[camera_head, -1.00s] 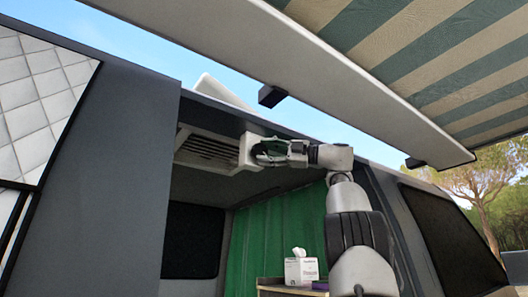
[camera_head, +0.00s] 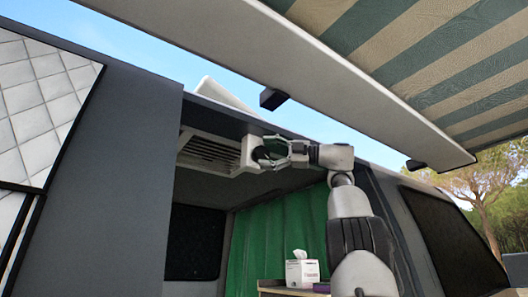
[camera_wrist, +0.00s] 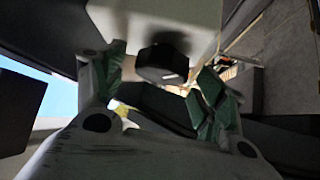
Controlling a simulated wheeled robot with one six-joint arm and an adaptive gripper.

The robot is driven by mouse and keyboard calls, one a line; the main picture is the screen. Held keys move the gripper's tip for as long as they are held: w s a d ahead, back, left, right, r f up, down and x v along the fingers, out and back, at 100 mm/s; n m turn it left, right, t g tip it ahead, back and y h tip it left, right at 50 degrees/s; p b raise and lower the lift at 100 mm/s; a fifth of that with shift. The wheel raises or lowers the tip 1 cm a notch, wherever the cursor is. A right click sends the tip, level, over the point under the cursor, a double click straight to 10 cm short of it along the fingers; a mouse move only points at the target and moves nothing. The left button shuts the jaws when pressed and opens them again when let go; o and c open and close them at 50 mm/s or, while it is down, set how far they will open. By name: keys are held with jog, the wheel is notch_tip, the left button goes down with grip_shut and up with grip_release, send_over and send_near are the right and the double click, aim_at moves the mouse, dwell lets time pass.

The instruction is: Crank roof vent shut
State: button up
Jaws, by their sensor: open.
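The roof vent's pale louvred grille (camera_head: 208,150) is under the van roof, and a white lid (camera_head: 224,94) stands raised above the roof. A white housing (camera_head: 247,157) sits at the grille's right end; it also fills the top of the wrist view (camera_wrist: 160,14). A dark knob (camera_wrist: 162,63) projects from the housing, likely part of the crank. My gripper (camera_head: 266,153) is open beside the housing. In the wrist view its green-padded fingers (camera_wrist: 162,88) are spread on either side of the knob, with gaps visible. The rest of the crank is hidden or too dark to tell.
A striped awning (camera_head: 440,60) and its white case (camera_head: 330,85) hang above the arm, with a dark bracket (camera_head: 272,98). Inside are a green curtain (camera_head: 275,235) and a tissue box (camera_head: 301,272) on a counter. The space below the gripper is clear.

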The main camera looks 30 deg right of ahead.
jog(key=shift+d, duration=0.1)
jog(key=shift+s+d, duration=0.2)
jog(key=shift+d, duration=0.1)
jog(key=v, duration=1.1)
jog(key=shift+s+a, duration=0.2)
jog(key=shift+s, duration=0.05)
jog(key=shift+a, duration=0.1)
